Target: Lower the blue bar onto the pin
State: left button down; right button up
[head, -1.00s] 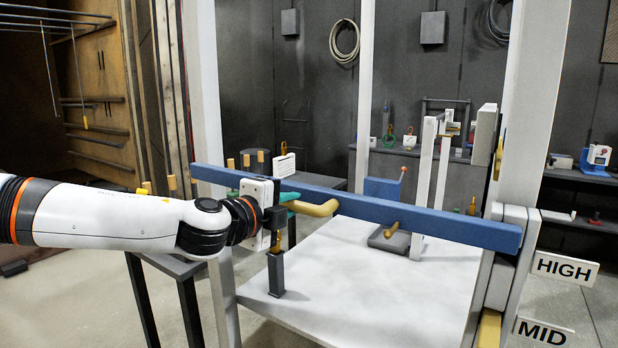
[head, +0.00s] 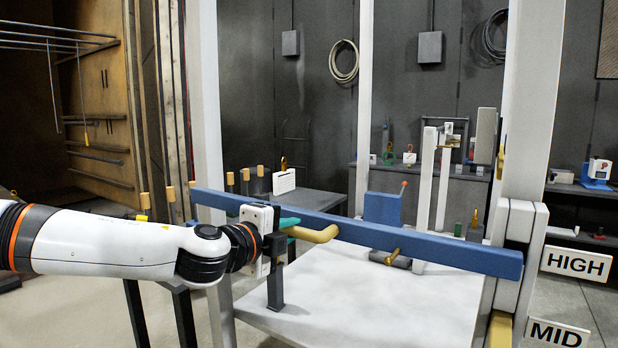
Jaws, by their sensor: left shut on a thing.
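The long blue bar (head: 440,250) runs across the white frame, its left end a little higher in the picture than its right. The bar's right end overlaps the right white post beside the HIGH sign (head: 575,263). A brass-coloured pin (head: 392,257) shows just below the bar, above a dark block; I cannot tell whether they touch. My right gripper is not in view.
A white tabletop (head: 370,305) lies under the bar, with a dark upright stand (head: 275,288) near my gripper. A dark side table (head: 315,190) and shelves are behind.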

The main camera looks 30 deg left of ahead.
pick_arm(q)
notch_tip(320, 180, down, 7)
jog(key=b, duration=0.6)
jog(key=shift+r, duration=0.15)
jog(key=c, duration=1.7)
grip_release()
jog(key=shift+c, duration=0.2)
jog(key=o, duration=0.7)
jog(key=shift+o, duration=0.2)
jog(key=shift+r, duration=0.1)
jog(key=s+r+p, duration=0.1)
jog(key=s+p, duration=0.5)
jog(key=s, duration=0.2)
jog(key=shift+a+p, duration=0.3)
jog(key=shift+p, duration=0.05)
